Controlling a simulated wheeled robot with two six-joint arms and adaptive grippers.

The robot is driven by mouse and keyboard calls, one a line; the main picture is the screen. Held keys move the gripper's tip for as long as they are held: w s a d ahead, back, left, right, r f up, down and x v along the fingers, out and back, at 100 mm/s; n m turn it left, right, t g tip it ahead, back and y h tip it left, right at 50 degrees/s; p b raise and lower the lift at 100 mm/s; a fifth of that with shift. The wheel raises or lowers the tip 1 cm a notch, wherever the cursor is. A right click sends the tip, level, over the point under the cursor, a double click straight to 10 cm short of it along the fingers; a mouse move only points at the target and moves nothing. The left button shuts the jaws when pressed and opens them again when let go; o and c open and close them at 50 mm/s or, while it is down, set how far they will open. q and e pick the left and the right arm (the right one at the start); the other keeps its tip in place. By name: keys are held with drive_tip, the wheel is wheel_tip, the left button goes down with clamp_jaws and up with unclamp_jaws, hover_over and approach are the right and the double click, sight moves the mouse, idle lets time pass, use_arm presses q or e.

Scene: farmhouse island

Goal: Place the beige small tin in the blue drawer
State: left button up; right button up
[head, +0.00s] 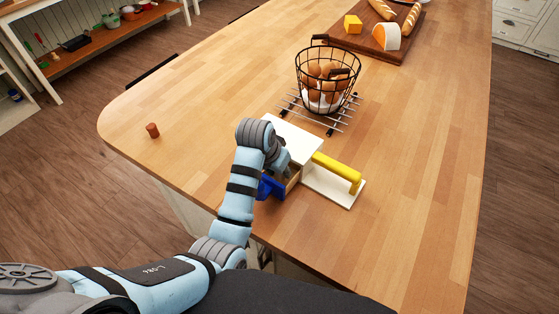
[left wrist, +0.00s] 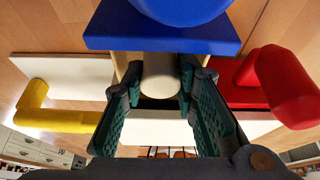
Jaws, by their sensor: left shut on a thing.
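The beige small tin (left wrist: 160,78) is between the green fingers of my left gripper (left wrist: 160,88) in the left wrist view; the gripper is shut on it. The blue drawer (left wrist: 165,38) is pulled out from the white-topped box, and the tin is right by its blue front, over or inside the drawer; the exact depth is unclear. In the head view the blue drawer front (head: 270,187) is partly covered by my left arm, whose gripper (head: 284,166) reaches down behind it. The tin is hidden there. My right gripper is out of view.
A yellow handle (head: 337,172) on a white panel sticks out beside the box (head: 293,136). A red handle (left wrist: 285,85) is on the other side. A wire basket of eggs (head: 328,80) stands on a rack behind. A brown cylinder (head: 152,130) stands left; the right tabletop is clear.

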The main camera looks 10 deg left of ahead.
use_arm(q)
drive_tip(key=shift+f, duration=0.65)
idle(0.3)
drive_tip(key=o, duration=1.1)
drive_tip(key=o, duration=0.5)
